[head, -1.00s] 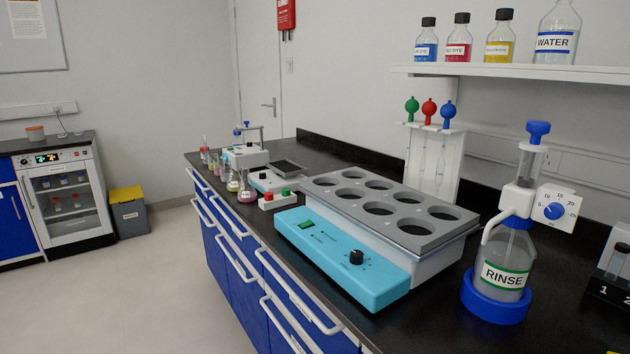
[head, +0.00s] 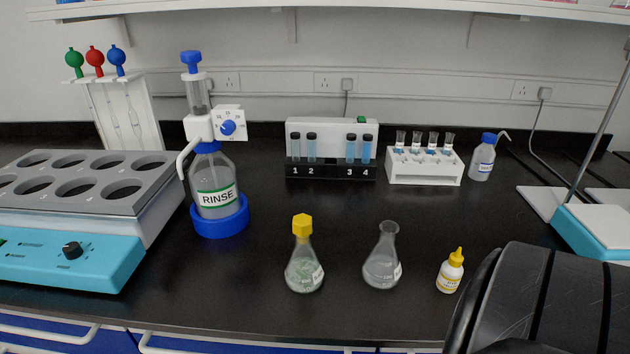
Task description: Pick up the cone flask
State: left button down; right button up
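Two cone flasks stand upright on the black bench near its front edge. One cone flask (head: 304,264) has a yellow stopper and a white label, with a little pale content low inside. The other cone flask (head: 382,262), just to its right, is open at the top and also labelled. The two stand apart with a clear gap between them. Neither of my grippers shows in the head view.
A small yellow-capped dropper bottle (head: 450,272) stands right of the flasks. The rinse bottle (head: 216,190) and the blue heating block (head: 70,255) are left. A numbered vial rack (head: 331,172) and white tube rack (head: 425,172) stand behind. A large dark shape covers the lower right.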

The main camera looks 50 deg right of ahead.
aim_at(304, 272)
jog(key=z, duration=1.5)
